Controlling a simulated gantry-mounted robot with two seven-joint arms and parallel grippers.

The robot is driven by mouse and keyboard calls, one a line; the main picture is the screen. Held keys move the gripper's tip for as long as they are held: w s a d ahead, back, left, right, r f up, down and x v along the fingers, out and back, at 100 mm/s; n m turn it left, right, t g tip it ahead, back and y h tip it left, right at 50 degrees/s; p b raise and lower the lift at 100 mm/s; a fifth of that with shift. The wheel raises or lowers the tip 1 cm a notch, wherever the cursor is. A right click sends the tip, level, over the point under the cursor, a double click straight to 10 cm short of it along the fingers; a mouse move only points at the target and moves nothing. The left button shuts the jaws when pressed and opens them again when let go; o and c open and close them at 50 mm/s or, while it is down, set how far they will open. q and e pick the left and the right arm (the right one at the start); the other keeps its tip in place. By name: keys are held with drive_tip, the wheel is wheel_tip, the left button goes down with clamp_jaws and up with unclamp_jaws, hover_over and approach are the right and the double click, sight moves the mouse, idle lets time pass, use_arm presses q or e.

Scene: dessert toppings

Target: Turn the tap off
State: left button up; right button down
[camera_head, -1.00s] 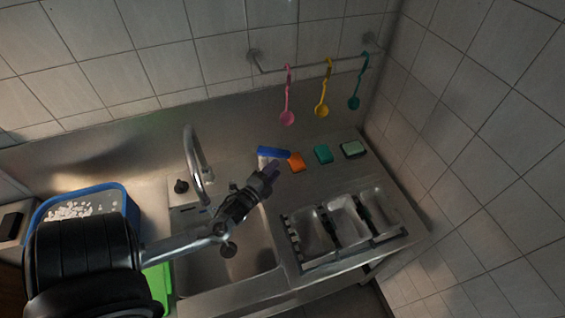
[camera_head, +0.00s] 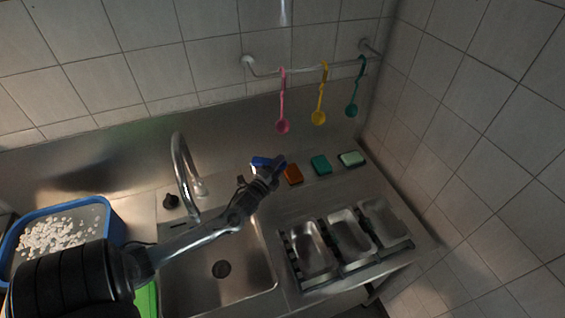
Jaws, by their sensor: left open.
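The tap (camera_head: 180,165) is a tall curved chrome spout at the back of the sink (camera_head: 245,275). A small black knob (camera_head: 171,201) stands just left of its base. No stream of water can be made out under the spout. My left gripper (camera_head: 272,172) is open, to the right of the tap and above the sink's back right corner. It is apart from the tap and knob and partly covers a blue item (camera_head: 261,162) behind it. My right gripper is not in view.
Orange (camera_head: 293,174), teal (camera_head: 321,164) and pale green (camera_head: 352,158) sponges lie along the back right. Metal trays (camera_head: 350,234) sit right of the sink. Pink, yellow and green ladles hang from a wall rail (camera_head: 310,70). A blue bin (camera_head: 112,222) of white pieces stands left.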

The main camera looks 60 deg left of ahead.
use_arm(q)
drive_tip(key=shift+x, duration=1.4)
drive_tip(key=shift+c, duration=0.5)
clamp_jaws()
